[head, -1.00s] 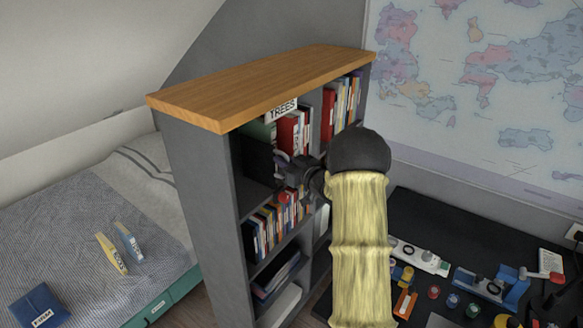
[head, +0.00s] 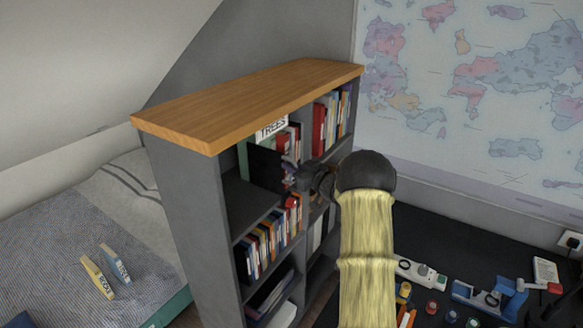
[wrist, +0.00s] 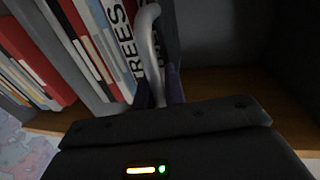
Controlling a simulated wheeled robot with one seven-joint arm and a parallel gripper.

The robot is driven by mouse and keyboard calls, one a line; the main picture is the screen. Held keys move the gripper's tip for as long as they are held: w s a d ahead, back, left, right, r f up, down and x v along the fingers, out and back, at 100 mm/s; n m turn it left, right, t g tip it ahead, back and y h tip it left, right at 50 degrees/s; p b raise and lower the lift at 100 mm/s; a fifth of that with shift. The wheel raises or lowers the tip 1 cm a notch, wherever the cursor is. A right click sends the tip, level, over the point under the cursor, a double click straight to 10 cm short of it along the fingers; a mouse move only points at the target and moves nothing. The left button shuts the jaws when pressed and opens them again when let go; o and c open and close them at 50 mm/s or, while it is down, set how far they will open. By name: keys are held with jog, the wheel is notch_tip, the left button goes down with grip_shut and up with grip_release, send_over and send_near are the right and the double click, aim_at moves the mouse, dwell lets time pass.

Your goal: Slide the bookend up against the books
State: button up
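The bookend shows in the head view as a dark upright panel (head: 265,166) on the upper left shelf, left of the books. In the wrist view, a curved grey edge (wrist: 153,45), which looks like the bookend's, stands close beside the TREES book (wrist: 120,35). That book's white label also shows in the head view (head: 271,128). My gripper (head: 290,178) reaches into this compartment from the right. Its two dark fingertips (wrist: 159,92) sit close together on either side of the grey edge. Whether the bookend touches the books is hidden.
The grey bookcase (head: 180,210) has a wooden top (head: 250,98) above my gripper and an upright divider to the right. More books (head: 268,245) fill the shelf below. Bare shelf (head: 243,205) lies left of the bookend. A cluttered dark desk (head: 440,250) stands at right.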

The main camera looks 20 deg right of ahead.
jog(key=o, duration=0.4)
jog(key=shift+a, duration=0.2)
jog(key=shift+s+d, duration=0.25)
jog(key=shift+d, duration=0.05)
jog(key=b+v, duration=0.4)
jog(key=v, duration=1.2)
jog(key=shift+s+b, duration=0.4)
jog(key=shift+w, duration=0.1)
